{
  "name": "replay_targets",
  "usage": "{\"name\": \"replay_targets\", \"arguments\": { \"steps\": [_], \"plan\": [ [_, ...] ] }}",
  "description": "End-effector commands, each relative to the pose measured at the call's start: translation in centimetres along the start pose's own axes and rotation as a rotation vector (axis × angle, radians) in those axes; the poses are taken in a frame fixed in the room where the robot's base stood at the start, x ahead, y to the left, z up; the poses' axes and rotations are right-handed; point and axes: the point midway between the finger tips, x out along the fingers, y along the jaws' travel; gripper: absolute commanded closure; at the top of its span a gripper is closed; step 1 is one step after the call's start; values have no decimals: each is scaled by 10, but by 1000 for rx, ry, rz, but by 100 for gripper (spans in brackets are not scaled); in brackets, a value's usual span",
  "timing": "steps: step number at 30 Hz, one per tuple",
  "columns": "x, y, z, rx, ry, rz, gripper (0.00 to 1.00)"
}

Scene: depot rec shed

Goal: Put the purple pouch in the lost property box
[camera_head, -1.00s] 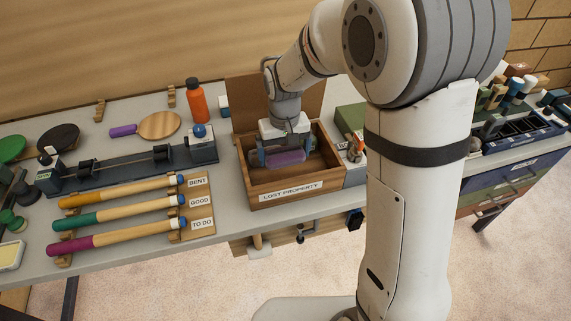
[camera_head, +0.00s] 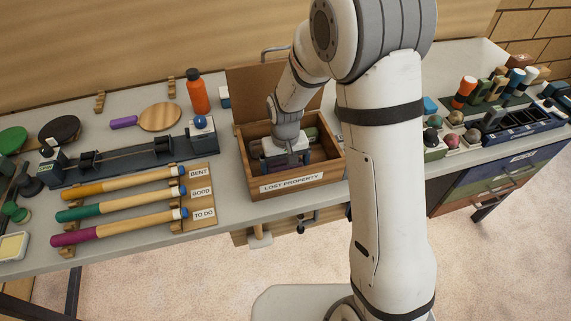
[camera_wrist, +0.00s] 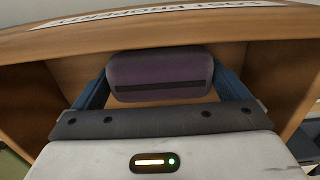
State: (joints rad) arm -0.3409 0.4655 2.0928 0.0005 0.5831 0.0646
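The lost property box (camera_head: 254,185) is an open wooden box with a white front label and a raised lid behind. My gripper (camera_head: 287,163) points down inside it, in its left part. In the wrist view the purple pouch (camera_wrist: 160,70), with a dark stripe, sits between the two blue fingers of my gripper (camera_wrist: 162,80). Both fingers appear to press on its ends. The box's front wall (camera_wrist: 60,42) and label lie just beyond it. Whether the pouch touches the box floor I cannot tell. In the head view the gripper mostly hides the pouch.
A dark green item (camera_head: 309,134) lies in the back of the box. An orange bottle (camera_head: 198,92) stands behind left. A rack of clubs with coloured ends (camera_head: 120,212) lies left of the box. Balls and bottles crowd the right.

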Motion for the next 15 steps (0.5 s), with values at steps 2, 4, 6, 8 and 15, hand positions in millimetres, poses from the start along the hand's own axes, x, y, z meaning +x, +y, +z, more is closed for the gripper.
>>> {"name": "replay_targets", "arguments": {
  "steps": [2, 4, 6, 8, 15],
  "plan": [
    [0, 0, 0, 0, 0, 0, 0],
    [0, 0, 0, -1, 0, 0, 0],
    [0, 0, 0, -1, 0, 0, 0],
    [0, 0, 0, -1, 0, 0, 0],
    [-23, -1, -2, -1, 6, 0, 0]
  ]
}}
